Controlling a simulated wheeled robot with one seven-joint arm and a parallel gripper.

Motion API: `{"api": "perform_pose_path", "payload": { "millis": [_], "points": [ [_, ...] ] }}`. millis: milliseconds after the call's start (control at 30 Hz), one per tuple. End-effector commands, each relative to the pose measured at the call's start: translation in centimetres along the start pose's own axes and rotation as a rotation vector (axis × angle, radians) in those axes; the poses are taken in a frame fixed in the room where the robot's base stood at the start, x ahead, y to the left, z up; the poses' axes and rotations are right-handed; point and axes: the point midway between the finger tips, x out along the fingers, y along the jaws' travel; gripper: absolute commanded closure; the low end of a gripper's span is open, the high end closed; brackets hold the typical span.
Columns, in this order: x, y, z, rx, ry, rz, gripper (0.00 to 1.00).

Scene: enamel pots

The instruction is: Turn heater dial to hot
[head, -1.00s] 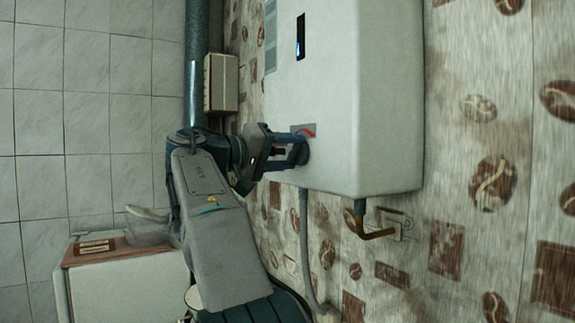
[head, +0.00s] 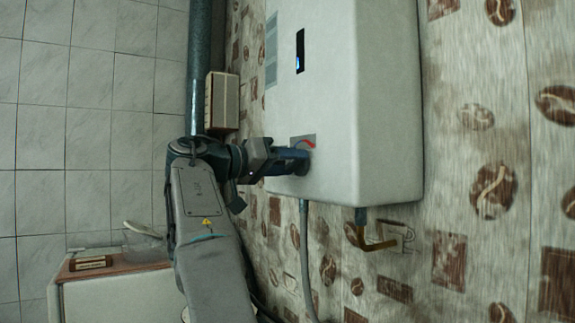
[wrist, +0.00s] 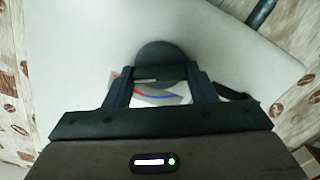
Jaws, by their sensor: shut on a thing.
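The heater (head: 350,100) is a large white box on the wall. Its dial (wrist: 160,53) is a dark round knob, seen between my fingers in the wrist view; in the head view my gripper (head: 297,160) mostly covers it. The grey dial plate (head: 303,140) shows a red arc beside the knob. In the wrist view, red and blue marks show on the plate below the dial. My gripper (wrist: 161,74) is shut on the dial, one finger on each side of it. A pointer on the dial cannot be made out.
A dark display slot (head: 300,50) and a grey vent panel (head: 271,50) are on the heater. A grey hose (head: 305,250) and a brass pipe (head: 368,240) are by its lower end. A beige box (head: 222,100) is on the wall beyond my arm.

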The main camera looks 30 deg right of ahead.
Motion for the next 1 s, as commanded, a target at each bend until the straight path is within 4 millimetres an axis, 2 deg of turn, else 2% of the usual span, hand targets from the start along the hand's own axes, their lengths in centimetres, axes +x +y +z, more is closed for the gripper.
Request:
{"api": "perform_pose_path", "payload": {
  "millis": [267, 300, 333, 367, 633, 733, 867, 1000],
  "points": [
    [0.0, 0.0, 0.0, 0.003, -0.001, -0.001, 0.72],
    [0.0, 0.0, 0.0, 0.003, 0.0, -0.001, 0.38],
    [0.0, 0.0, 0.0, 0.003, 0.0, -0.001, 0.3],
    [0.0, 0.0, 0.0, 0.002, 0.0, -0.001, 0.27],
    [-0.1, 0.0, 0.0, 0.001, 0.0, -0.001, 0.27],
    [-0.7, -0.1, 0.0, 0.001, 0.002, -0.003, 0.27],
    [-2.8, -0.2, 0.0, 0.001, 0.003, -0.005, 0.27],
    [-6.0, -0.1, 0.0, 0.002, 0.004, -0.005, 0.27]
  ]
}}
